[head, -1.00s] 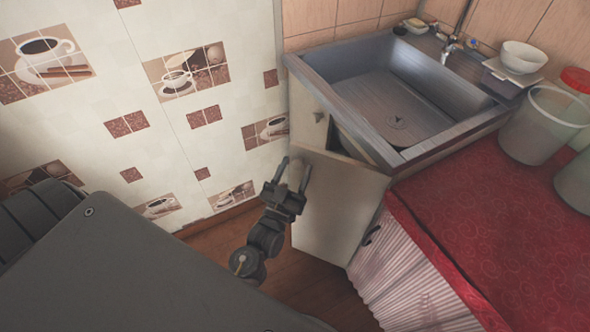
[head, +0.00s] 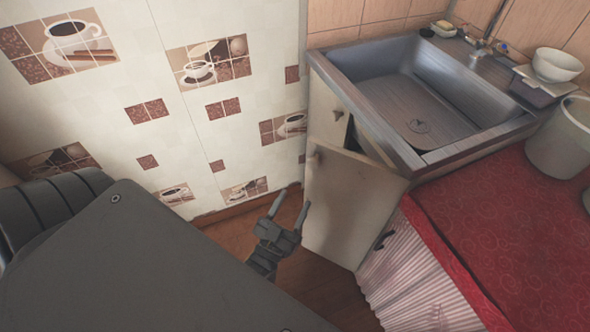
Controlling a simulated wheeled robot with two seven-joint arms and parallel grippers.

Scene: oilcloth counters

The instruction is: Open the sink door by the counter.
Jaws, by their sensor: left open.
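The sink door (head: 350,207) is a pale cabinet panel under the metal sink (head: 425,105) in the head view. It stands ajar, swung out from the cabinet, with a dark gap showing above its top edge. A small knob (head: 316,157) sits near its upper left edge. A second pale panel (head: 325,108) with its own knob (head: 338,115) stands behind it to the left and looks closed. My left gripper (head: 290,203) is open and empty, just left of the door's free edge and apart from the knob. My right gripper is not in view.
A red oilcloth counter (head: 500,215) with a pleated curtain (head: 410,275) adjoins the door on the right. A tiled wall (head: 215,145) stands to the left. Some brown floor (head: 315,285) is bare below the door. A white bowl (head: 557,65) stands by the sink.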

